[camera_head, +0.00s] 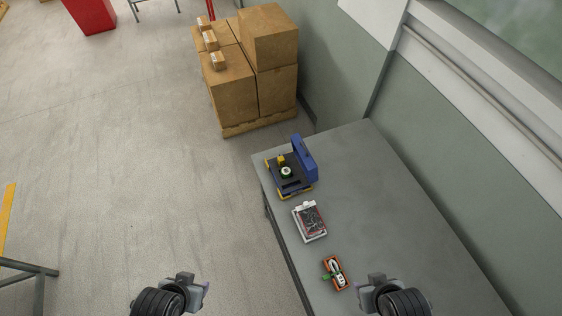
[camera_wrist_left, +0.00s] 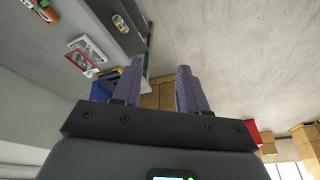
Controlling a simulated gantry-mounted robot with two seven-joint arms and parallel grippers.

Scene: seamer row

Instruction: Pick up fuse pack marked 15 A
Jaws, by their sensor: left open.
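No fuse pack with a readable 15 A marking can be made out; labels on the table items are too small to read. A small orange holder (camera_head: 327,263) with white and green parts lies on the grey table (camera_head: 375,225). Behind it is a white tray (camera_head: 319,237) with a grey and red item in it. Farther back is a blue and black device (camera_head: 305,158). My left gripper (camera_head: 197,287) hangs left of the table; in the left wrist view (camera_wrist_left: 157,82) its fingers are apart and empty. My right gripper (camera_head: 368,283) is right of the orange holder; its fingers are unclear.
Stacked cardboard boxes (camera_head: 272,43) stand on a pallet behind the table. A wall (camera_head: 475,155) runs along the table's right side. A red bin (camera_head: 91,15) is at the far left. The floor left of the table is open.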

